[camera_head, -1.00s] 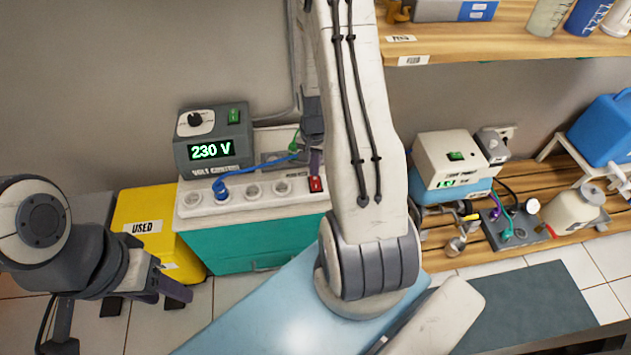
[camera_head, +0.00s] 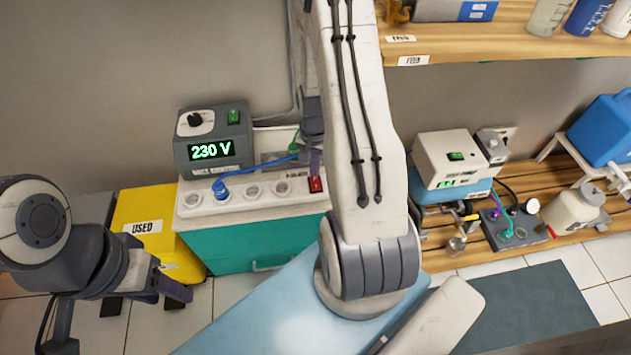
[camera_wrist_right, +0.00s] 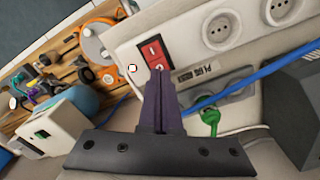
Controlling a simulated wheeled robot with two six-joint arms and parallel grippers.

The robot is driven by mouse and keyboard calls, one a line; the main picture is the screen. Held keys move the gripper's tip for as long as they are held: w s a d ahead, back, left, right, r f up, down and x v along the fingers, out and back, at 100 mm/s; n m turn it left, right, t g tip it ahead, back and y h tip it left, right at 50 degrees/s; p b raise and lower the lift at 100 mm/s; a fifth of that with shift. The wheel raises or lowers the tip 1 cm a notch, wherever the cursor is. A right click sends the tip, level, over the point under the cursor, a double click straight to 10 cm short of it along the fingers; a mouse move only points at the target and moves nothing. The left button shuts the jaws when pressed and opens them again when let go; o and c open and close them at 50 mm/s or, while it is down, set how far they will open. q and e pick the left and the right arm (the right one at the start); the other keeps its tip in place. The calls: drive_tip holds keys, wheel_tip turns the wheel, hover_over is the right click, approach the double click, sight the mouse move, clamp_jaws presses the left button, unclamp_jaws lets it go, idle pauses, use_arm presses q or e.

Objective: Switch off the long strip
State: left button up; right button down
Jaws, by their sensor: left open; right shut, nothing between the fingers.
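The long strip (camera_head: 262,208) is a white outlet bar on top of a teal cabinet, with a row of round sockets and a red rocker switch (camera_head: 315,184) at its right end. My right gripper (camera_head: 315,160) is over the strip's right end, partly hidden by my arm. In the right wrist view the shut, empty fingers (camera_wrist_right: 158,76) point at the lower edge of the red switch (camera_wrist_right: 154,54); I cannot tell whether they touch it. A blue plug (camera_head: 220,189) sits in one socket. My left gripper (camera_head: 174,296) is open and empty at the lower left.
A volt control box (camera_head: 213,140) reading 230 V stands behind the strip. A yellow bin (camera_head: 150,228) marked USED is at its left. A blue cable (camera_wrist_right: 255,78) and green plug (camera_wrist_right: 209,117) lie close to my right fingers. A light blue padded surface (camera_head: 265,320) is in front.

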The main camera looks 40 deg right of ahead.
sight(315, 178)
drive_tip(key=shift+f+b, duration=0.6)
drive_tip(key=shift+f, duration=0.4)
idle(0.8)
drive_tip(key=shift+r, duration=0.15)
wheel_tip(315, 178, up, 7)
drive_tip(key=p, duration=0.7)
idle(0.4)
